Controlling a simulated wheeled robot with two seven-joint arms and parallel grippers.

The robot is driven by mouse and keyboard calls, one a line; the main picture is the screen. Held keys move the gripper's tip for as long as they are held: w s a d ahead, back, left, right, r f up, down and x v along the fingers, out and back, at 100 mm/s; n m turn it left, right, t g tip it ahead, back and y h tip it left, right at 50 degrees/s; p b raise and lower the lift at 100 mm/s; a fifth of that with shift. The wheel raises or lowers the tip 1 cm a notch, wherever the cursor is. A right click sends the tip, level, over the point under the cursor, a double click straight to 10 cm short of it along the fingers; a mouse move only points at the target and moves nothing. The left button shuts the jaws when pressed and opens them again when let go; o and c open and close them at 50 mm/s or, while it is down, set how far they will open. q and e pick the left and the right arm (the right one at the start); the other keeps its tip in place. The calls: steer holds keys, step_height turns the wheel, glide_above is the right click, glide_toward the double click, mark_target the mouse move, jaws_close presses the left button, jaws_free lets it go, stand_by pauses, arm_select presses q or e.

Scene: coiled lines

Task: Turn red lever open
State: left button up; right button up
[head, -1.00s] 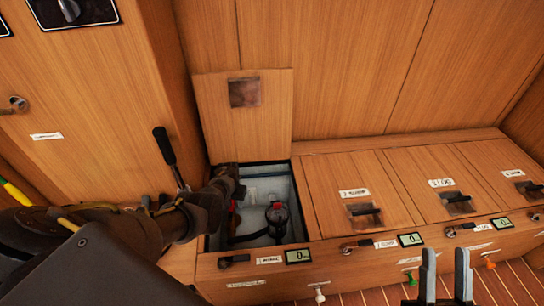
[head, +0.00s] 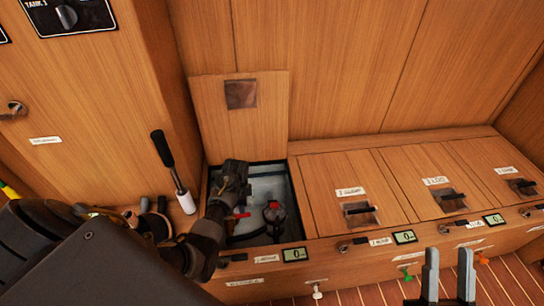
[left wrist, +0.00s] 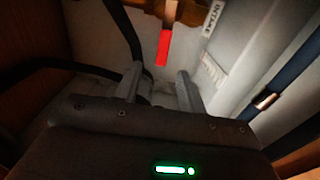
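The red lever (head: 241,215) shows inside the open floor locker (head: 290,200), next to the dark arm reaching into it. In the left wrist view the red lever (left wrist: 163,48) hangs just beyond the fingertips, apart from them. My left gripper (left wrist: 158,80) is open, with one finger to either side of the lever's line and nothing held. In the head view its fingertips are hidden behind my wrist. My right gripper (head: 448,268) is open and empty at the bottom right, in front of the bench.
The locker's lid (head: 240,110) stands upright behind the opening. A round fitting with red parts (head: 274,214) sits in the locker. Black hoses (left wrist: 60,65) and a blue pipe (left wrist: 285,75) run near my left gripper. A black-handled lever (head: 163,148) stands left of the locker.

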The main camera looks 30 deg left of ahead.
arm_select(q)
steer(key=w+d+r+n+t+b, duration=0.1)
steer(key=w+d+r+t+b, duration=0.1)
steer(key=w+r+t, duration=0.4)
steer(key=w+d+r+n+t+y+b, duration=0.1)
steer(key=w+d+r+t, duration=0.3)
steer(key=r, duration=0.5)
steer(key=shift+w+d+r+t+b, duration=0.3)
steer(key=shift+w+t+b, duration=0.3)
steer(key=shift+w+t, duration=0.8)
arm_select(e)
steer(key=shift+f, duration=1.75)
arm_select(q)
steer(key=shift+s, duration=0.25)
